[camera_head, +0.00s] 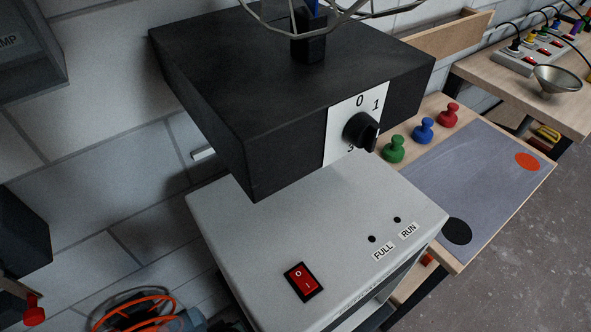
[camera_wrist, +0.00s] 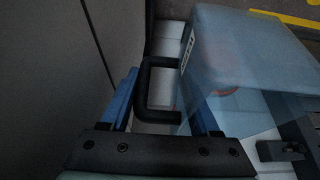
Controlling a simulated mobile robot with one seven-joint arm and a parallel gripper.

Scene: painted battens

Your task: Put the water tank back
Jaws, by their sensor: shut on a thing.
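In the wrist view, a translucent blue water tank (camera_wrist: 240,62) fills the upper right. A black U-shaped handle (camera_wrist: 143,88) stands out from its left side. My gripper (camera_wrist: 165,92) has its two blue fingers on either side of this handle and is shut on it. Part of the far finger is overlapped by the tank. In the head view, a white machine (camera_head: 330,235) has a red rocker switch (camera_head: 303,282) and two dark lamps marked FULL and RUN. My gripper and the tank are not seen in the head view.
A black box (camera_head: 250,90) with a dial knob (camera_head: 362,130) overhangs the machine. A wooden table (camera_head: 535,185) with a grey mat and green, blue and red knobbed pieces stands to the right. A grey panel (camera_wrist: 45,80) lies close left of my gripper. Grey floor shows at right.

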